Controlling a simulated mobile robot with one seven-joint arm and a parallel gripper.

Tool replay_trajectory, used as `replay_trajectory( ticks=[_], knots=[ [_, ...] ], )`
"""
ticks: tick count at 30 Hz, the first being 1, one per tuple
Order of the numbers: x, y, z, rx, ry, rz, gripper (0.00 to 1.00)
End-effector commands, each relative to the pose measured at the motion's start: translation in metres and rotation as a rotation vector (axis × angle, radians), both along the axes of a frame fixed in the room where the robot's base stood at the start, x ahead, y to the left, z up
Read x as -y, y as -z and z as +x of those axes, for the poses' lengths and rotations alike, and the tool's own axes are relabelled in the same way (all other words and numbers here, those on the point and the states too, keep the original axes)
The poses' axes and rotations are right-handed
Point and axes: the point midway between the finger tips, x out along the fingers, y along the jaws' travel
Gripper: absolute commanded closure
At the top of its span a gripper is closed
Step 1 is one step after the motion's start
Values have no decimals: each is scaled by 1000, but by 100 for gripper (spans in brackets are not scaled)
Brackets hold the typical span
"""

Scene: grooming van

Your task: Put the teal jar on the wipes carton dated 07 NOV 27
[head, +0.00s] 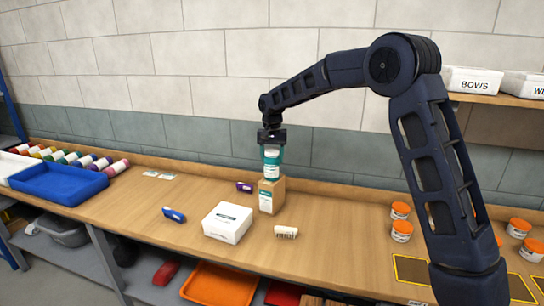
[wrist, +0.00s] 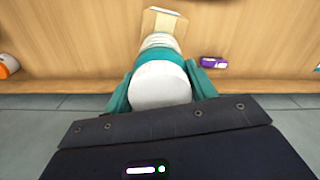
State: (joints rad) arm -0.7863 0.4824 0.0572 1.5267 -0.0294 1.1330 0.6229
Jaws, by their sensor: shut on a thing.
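My gripper (head: 271,146) points down and is shut on the teal jar (head: 271,163), which has a white label band and hangs upright. In the wrist view the jar's white top (wrist: 160,88) sits between the fingers. The jar's lower end is right over a tan carton (head: 266,206) with a white and teal label; whether they touch I cannot tell. The tan carton also shows beyond the jar in the wrist view (wrist: 178,15). A white carton (head: 226,224) lies in front and to the left. No date is readable on either carton.
A purple item (head: 244,187), a blue item (head: 174,215) and a small white barcoded item (head: 286,232) lie near the cartons. A blue tray (head: 58,184) and several coloured bottles are at left. Orange-lidded jars (head: 401,231) stand at right. The wall is close behind.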

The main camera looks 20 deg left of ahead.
Motion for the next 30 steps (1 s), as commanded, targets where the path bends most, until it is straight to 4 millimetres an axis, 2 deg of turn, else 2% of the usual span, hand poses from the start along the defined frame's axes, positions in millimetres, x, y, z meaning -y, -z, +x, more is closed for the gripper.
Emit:
replay_trajectory(
  ticks=[1,3,4,12,16,20,30],
  knots=[
    [0,0,0,0,0,0,38],
    [0,0,0,0,0,0,24],
    [0,0,0,0,0,0,22],
    [0,-1,0,0,0,0,22],
    [0,-8,0,1,0,1,22],
    [0,-26,0,1,0,1,22],
    [0,-91,1,2,1,1,22]
  ],
)
